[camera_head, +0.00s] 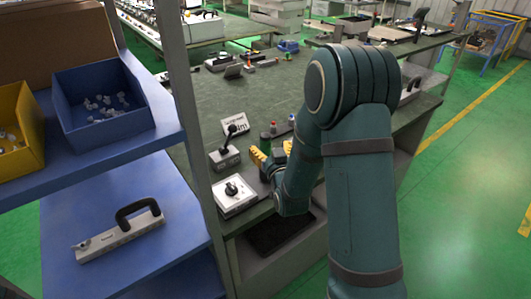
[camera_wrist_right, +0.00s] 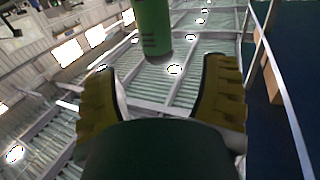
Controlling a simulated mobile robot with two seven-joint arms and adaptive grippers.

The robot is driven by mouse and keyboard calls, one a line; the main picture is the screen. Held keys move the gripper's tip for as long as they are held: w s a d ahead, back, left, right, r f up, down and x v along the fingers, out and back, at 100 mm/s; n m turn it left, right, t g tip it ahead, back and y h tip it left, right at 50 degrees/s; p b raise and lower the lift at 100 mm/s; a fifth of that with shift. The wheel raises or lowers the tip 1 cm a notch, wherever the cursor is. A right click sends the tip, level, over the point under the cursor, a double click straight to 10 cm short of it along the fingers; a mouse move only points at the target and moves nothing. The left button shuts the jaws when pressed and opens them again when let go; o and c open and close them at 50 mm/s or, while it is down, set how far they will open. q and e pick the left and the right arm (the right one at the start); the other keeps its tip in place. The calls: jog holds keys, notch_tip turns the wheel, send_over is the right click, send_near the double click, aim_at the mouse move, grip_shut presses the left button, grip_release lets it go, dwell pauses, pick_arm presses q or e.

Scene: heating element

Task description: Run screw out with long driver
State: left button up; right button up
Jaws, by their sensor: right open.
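My right gripper (camera_head: 272,153) has yellow fingers and is low over the near edge of the green workbench, partly hidden by its own arm. In the right wrist view my right gripper (camera_wrist_right: 165,85) is open, with nothing between its fingers. A green cylinder (camera_wrist_right: 152,28), which looks like a driver handle, is just beyond the fingertips there. In the head view a green handle (camera_head: 265,142) shows by the fingers; contact cannot be told. A white-topped unit with a black knob (camera_head: 234,194) sits at the bench's near left corner. No screw can be made out. My left gripper is out of view.
Red-topped (camera_head: 273,128) and blue-topped (camera_head: 291,119) items stand beyond the gripper. A blue shelf (camera_head: 75,210) with bins and a grey post (camera_head: 187,110) border the left.

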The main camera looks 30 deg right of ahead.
aim_at(267, 138)
jog(key=shift+r+x, duration=0.15)
jog(key=shift+x, duration=1.35)
jog(key=shift+r+x, duration=0.2)
jog(key=shift+x, duration=1.25)
jog(key=shift+d, duration=0.1)
grip_shut()
